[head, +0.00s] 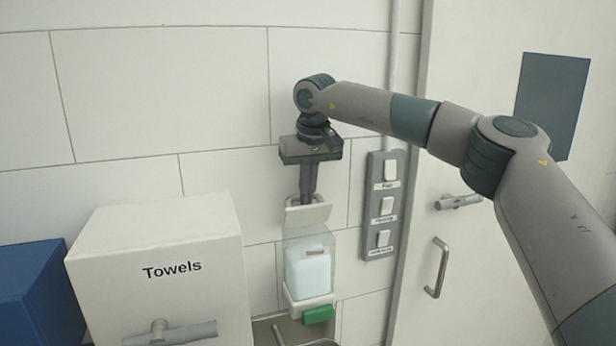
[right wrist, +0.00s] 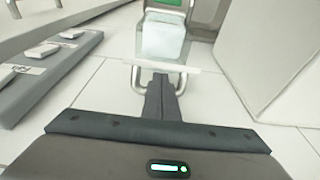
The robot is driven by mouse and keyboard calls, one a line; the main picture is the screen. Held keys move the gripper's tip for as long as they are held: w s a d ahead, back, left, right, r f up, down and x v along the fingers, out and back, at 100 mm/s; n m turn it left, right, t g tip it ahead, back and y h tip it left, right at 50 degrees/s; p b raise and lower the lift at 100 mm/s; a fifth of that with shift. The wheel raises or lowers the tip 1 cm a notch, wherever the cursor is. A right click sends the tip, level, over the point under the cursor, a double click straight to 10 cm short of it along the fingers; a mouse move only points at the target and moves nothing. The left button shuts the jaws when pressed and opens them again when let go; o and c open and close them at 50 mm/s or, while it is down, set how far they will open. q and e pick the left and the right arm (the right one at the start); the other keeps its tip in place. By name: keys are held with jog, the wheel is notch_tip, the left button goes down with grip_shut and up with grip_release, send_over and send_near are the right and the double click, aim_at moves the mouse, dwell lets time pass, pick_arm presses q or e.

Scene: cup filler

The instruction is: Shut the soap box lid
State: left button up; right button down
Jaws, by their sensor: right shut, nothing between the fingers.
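The soap box (head: 308,262) is a clear container on the wall with a pale block inside; it also shows at the top of the right wrist view (right wrist: 165,38). Its whitish lid (head: 307,216) stands raised above the box, tilted open, with a metal loop handle on it. In the right wrist view the lid (right wrist: 178,66) shows as a thin pale plate. My right gripper (head: 307,200) points down from above, shut and empty, with its fingertips at the loop handle behind the lid. Whether they touch is unclear. My left gripper is out of view.
A green button (head: 318,315) sits below the box above a metal basin (head: 290,332). A white towel box (head: 165,262) stands left, a blue box (head: 32,292) farther left. A grey switch panel (head: 384,205) and a door with a handle (head: 437,268) are right.

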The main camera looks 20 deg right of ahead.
jog(key=shift+f, duration=0.3)
